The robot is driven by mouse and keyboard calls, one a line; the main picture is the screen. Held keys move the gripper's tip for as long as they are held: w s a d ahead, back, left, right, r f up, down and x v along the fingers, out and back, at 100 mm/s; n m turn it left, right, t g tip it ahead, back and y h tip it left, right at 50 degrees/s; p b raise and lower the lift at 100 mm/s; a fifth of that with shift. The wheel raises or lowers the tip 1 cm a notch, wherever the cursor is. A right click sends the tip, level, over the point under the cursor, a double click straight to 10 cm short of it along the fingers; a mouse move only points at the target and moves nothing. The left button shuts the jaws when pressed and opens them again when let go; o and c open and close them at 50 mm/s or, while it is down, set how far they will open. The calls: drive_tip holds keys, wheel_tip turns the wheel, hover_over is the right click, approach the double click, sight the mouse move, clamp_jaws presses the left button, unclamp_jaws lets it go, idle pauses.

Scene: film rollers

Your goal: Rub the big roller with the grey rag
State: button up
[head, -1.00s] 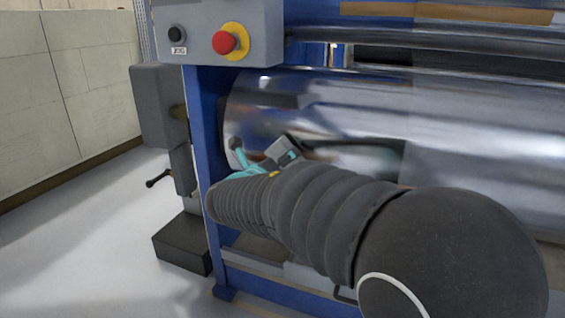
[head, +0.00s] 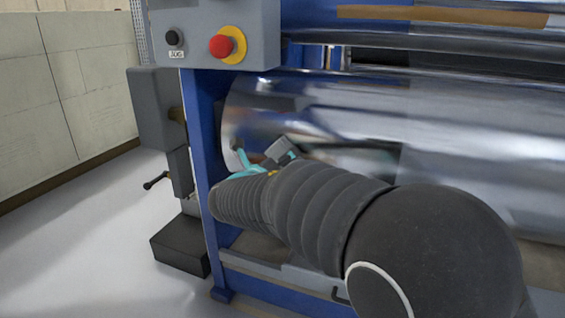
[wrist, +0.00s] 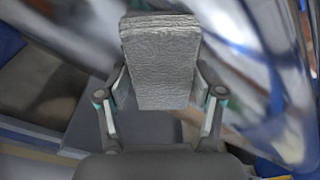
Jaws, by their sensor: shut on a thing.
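The big roller (head: 470,125) is a wide shiny metal cylinder across the right of the head view, mirroring its surroundings. Its curved surface also fills the upper right of the wrist view (wrist: 245,45). My gripper (head: 266,158) is at the roller's left end, low on its front, partly hidden by my arm. In the wrist view the gripper (wrist: 160,85) is shut on the grey rag (wrist: 160,58), a wrinkled pad held between both fingers. The rag's far edge is close to the roller; I cannot tell whether they touch.
A blue frame post (head: 205,150) stands just left of my gripper. A grey control box (head: 205,35) with a red stop button (head: 221,46) hangs above. A thinner roller (head: 430,52) runs above the big one. The floor (head: 90,230) at left is clear.

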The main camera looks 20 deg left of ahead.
sight(342, 166)
drive_tip(key=shift+d, duration=0.1)
drive_tip(key=shift+s+d+b, duration=0.2)
drive_tip(key=shift+d, duration=2.05)
drive_tip(key=shift+s+d+b, duration=0.15)
drive_tip(key=shift+d+b, duration=0.1)
drive_tip(key=shift+d, duration=2)
drive_tip(key=shift+s+d+b, duration=0.2)
drive_tip(key=shift+d, duration=2.05)
drive_tip(key=shift+w+a+p, duration=0.2)
drive_tip(key=shift+a+p, duration=0.95)
drive_tip(key=shift+a, duration=1.15)
drive_tip(key=shift+w+a+p, duration=0.2)
drive_tip(key=shift+a+p, duration=0.9)
drive_tip(key=shift+a, duration=1.2)
drive_tip(key=shift+w+a+p, duration=0.2)
drive_tip(key=shift+a+p, duration=0.95)
drive_tip(key=shift+a, duration=1.15)
drive_tip(key=shift+s+a, duration=0.2)
drive_tip(key=shift+s, duration=2.75)
